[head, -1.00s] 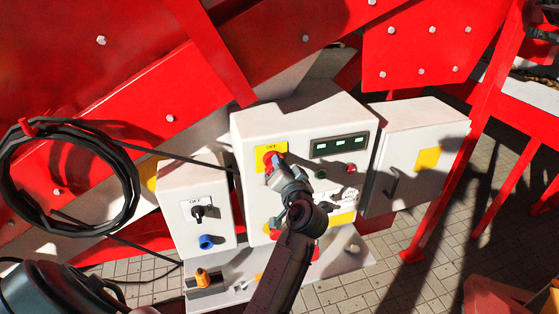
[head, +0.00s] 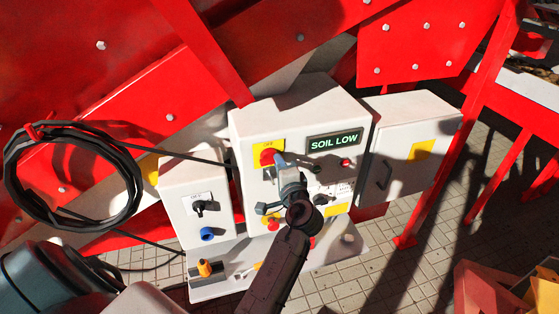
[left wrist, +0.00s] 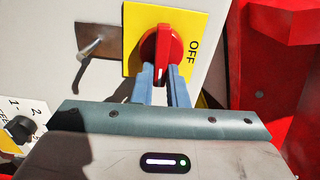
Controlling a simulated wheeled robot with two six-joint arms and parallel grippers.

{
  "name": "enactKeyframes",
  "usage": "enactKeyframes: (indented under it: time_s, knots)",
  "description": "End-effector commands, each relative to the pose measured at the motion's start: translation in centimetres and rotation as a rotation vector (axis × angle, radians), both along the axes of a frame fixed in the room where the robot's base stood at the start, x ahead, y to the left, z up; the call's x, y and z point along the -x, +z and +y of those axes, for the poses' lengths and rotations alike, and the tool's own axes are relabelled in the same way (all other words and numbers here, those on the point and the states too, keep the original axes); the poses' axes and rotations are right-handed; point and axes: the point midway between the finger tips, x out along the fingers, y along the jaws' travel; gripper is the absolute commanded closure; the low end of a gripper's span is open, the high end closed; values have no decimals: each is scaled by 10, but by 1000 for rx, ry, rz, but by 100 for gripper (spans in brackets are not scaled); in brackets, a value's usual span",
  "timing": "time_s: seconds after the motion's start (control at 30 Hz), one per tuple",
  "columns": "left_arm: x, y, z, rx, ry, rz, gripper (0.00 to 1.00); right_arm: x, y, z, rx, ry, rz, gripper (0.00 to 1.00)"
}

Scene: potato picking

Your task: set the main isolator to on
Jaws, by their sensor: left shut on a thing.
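The main isolator is a red rotary knob (head: 267,156) on a yellow plate (head: 279,147) at the upper left of the white control box. In the left wrist view, the knob (left wrist: 170,52) sits on its yellow plate (left wrist: 136,28) with OFF printed at the right side. Its grip bar stands upright in that picture, crosswise to the direction of the OFF label. My left gripper (left wrist: 162,80) is shut on the lower end of the bar, a finger on each side. In the head view my left gripper (head: 279,163) hides part of the knob and plate.
A display (head: 334,140) reads SOIL LOW. A smaller box (head: 198,190) with a black switch (head: 199,207) and blue socket (head: 207,234) stands left; a grey cabinet (head: 405,150) stands right. A coiled black cable (head: 135,180) hangs left. Red frame members surround the boxes.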

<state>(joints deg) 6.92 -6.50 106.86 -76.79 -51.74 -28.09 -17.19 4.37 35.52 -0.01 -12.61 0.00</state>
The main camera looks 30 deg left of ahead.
Motion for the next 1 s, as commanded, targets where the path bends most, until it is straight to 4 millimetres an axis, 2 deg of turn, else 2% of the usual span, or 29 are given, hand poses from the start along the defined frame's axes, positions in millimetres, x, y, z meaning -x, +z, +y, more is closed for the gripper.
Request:
enactKeyframes:
  time_s: [0.67,0.7,0.8,1.0]
  knots:
    - [0,0,0,-44,0,47,100,-1,5,-6,6,1,-1,64]
    - [0,0,0,-44,0,47,83,-1,5,-6,6,1,-1,64]
    - [0,0,0,-42,0,47,65,-1,5,-6,6,1,-1,64]
    - [0,-1,0,-41,0,47,65,-1,5,-4,4,2,-1,64]
